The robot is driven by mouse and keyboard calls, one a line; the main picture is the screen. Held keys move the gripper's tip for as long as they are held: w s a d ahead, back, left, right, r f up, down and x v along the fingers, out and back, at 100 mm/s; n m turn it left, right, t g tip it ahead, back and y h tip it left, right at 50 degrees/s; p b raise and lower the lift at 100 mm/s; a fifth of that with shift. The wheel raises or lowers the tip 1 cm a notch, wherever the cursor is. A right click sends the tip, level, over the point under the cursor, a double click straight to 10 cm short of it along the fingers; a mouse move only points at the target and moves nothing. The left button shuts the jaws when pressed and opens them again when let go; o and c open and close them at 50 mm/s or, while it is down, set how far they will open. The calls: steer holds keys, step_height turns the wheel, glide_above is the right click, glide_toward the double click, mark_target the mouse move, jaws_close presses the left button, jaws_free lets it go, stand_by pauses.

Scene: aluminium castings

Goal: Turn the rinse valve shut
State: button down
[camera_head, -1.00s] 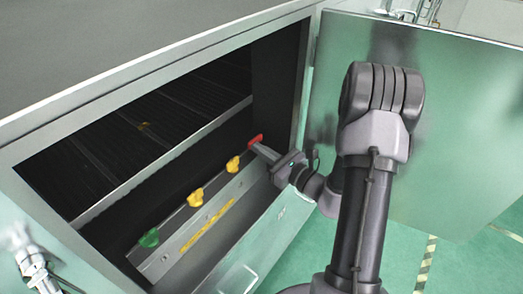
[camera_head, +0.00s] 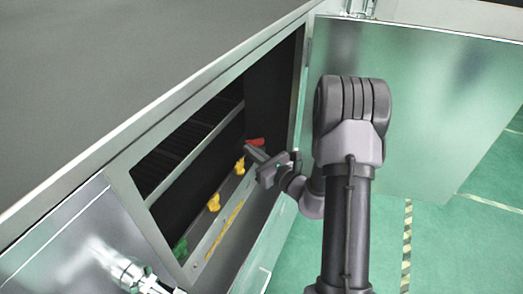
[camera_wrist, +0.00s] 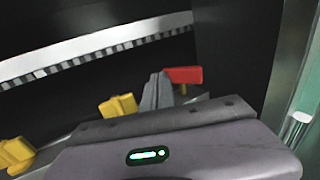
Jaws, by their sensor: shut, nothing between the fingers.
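A row of valve handles sits on a metal rail (camera_head: 222,222) inside the open cabinet. From far to near they are a red handle (camera_head: 256,142), a yellow one (camera_head: 240,166), another yellow one (camera_head: 214,202) and a green one (camera_head: 181,247). I cannot read which is the rinse valve. My gripper (camera_head: 251,150) is shut and empty, its tips close beside the red handle. In the wrist view the shut fingers (camera_wrist: 157,84) stand just left of the red handle (camera_wrist: 184,74), with a yellow handle (camera_wrist: 118,105) further left. Whether they touch the red handle I cannot tell.
The cabinet door (camera_head: 430,110) stands open on the right, behind my arm. The cabinet's frame edge (camera_head: 299,80) is close to the right of the gripper. A yellow label strip (camera_head: 224,229) runs along the rail. A metal fitting (camera_head: 125,268) is at lower left.

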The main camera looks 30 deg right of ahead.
steer(key=shift+w+a, duration=0.6)
steer(key=shift+w, duration=0.3)
stand_by(1.2)
